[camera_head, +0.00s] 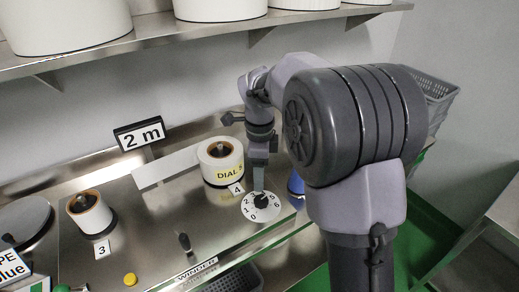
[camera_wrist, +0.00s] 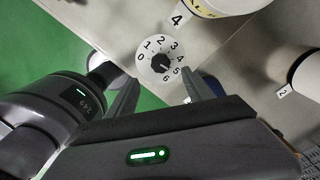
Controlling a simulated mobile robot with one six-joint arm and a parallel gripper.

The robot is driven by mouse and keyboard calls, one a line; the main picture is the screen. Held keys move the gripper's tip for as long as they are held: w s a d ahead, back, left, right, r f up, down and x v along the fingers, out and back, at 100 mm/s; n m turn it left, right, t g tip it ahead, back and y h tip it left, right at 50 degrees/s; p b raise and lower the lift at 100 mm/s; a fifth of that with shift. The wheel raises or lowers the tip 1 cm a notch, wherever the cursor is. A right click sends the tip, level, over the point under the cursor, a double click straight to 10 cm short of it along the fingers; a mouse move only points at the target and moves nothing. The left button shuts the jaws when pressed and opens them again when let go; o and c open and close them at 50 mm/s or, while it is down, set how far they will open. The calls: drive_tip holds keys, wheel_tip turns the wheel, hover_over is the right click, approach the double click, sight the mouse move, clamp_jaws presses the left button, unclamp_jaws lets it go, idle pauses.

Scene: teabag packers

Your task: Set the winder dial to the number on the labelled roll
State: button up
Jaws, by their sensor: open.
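The winder dial (camera_head: 247,213) is a white disc with numbers around its edge and a black knob (camera_head: 261,201) in the middle. In the wrist view the dial (camera_wrist: 150,47) shows 0 to 6, and its knob (camera_wrist: 160,63) seems turned towards the 5 side; the exact setting is hard to read.
Another roll (camera_head: 91,216) stands left by plate 3. A "2 m" sign (camera_head: 139,134) stands at the back. A black lever (camera_head: 184,242) and yellow button (camera_head: 130,279) are on the steel bench. A blue object (camera_head: 296,184) is right of the dial, partly hidden by my arm.

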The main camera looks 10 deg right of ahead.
wheel_tip(320, 180, up, 7)
drive_tip(key=p, duration=0.1)
drive_tip(key=shift+r+p, duration=0.2)
drive_tip(key=shift+p, duration=0.2)
